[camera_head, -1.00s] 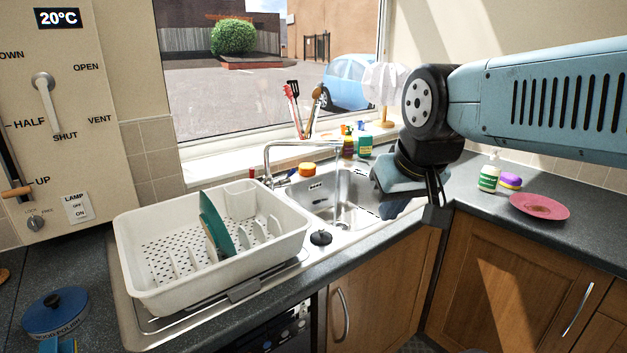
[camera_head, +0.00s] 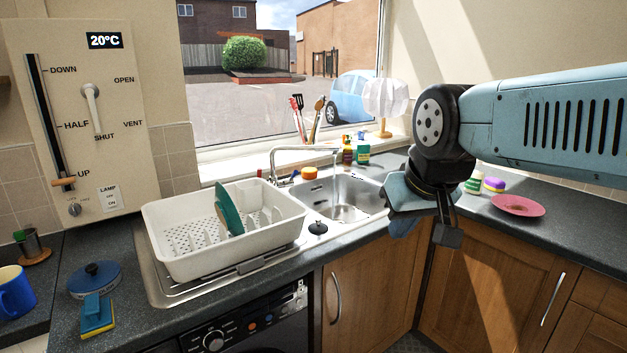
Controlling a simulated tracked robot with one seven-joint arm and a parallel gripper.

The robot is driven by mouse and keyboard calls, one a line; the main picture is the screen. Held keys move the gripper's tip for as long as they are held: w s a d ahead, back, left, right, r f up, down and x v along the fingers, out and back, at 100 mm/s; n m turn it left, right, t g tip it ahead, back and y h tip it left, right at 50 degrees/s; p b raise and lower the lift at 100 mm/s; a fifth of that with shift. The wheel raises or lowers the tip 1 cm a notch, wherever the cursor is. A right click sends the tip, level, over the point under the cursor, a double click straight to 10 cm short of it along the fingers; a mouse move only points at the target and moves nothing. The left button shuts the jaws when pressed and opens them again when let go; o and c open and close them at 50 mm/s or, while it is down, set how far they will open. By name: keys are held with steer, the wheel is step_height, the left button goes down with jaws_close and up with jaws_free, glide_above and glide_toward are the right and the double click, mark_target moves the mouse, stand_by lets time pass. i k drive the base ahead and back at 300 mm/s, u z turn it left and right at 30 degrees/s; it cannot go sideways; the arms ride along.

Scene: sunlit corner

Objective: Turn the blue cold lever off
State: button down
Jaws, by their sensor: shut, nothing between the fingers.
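The chrome tap (camera_head: 305,149) stands behind the steel sink (camera_head: 372,193), and a thin stream of water (camera_head: 335,178) falls from its spout into the basin. Small handles (camera_head: 284,179) sit at the tap's base. They are too small to tell which is the blue cold lever or how it is turned. My gripper (camera_head: 447,236) is shut and empty. It points down in front of the counter edge, right of the sink and well apart from the tap.
A white dish rack (camera_head: 170,250) with a green plate (camera_head: 229,211) stands left of the sink. A black plug (camera_head: 318,228) lies by the basin. Bottles (camera_head: 362,154) and an orange-topped item (camera_head: 309,172) stand behind it. A pink plate (camera_head: 518,205) lies right.

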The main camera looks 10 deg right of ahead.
mark_target(288, 182)
steer(key=u, duration=0.15)
steer(key=i, duration=0.9)
steer(key=z, duration=0.05)
